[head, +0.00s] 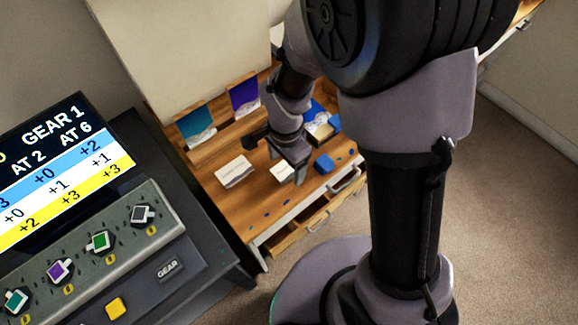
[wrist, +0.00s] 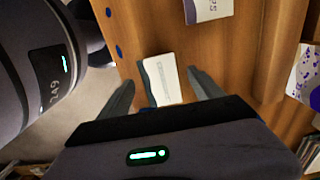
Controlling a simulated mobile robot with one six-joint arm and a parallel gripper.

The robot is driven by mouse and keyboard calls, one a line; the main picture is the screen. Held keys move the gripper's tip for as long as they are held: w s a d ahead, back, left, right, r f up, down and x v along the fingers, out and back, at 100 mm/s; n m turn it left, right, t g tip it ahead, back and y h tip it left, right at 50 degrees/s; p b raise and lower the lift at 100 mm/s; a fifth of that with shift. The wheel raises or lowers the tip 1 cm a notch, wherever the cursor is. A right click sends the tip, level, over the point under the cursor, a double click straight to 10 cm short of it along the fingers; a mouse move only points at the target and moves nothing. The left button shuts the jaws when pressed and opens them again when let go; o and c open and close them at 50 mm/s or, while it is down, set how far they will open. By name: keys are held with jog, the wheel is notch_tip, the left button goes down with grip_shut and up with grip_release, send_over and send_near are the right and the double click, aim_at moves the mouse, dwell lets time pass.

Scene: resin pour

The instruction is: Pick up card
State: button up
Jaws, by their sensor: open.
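A small white card (head: 281,172) lies on the wooden desk top, partly hidden by my gripper (head: 292,165) in the head view. In the wrist view the white card (wrist: 165,78), with a dark strip on its left side and faint grey print, lies between my two fingers (wrist: 160,77). The fingers are open, one on each side, with the card not held. I cannot tell how far above the desk they are. A second, larger white card (head: 234,171) lies to the left; a printed white card (wrist: 207,9) shows at the wrist view's top edge.
A teal card (head: 195,123) and a purple card (head: 244,97) stand at the back of the desk (head: 222,200). A blue block (head: 323,163) lies right of my gripper. A drawer (head: 300,236) is open at the front. A control console (head: 110,260) stands at left.

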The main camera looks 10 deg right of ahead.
jog(key=shift+f, duration=0.15)
jog(key=c, duration=1)
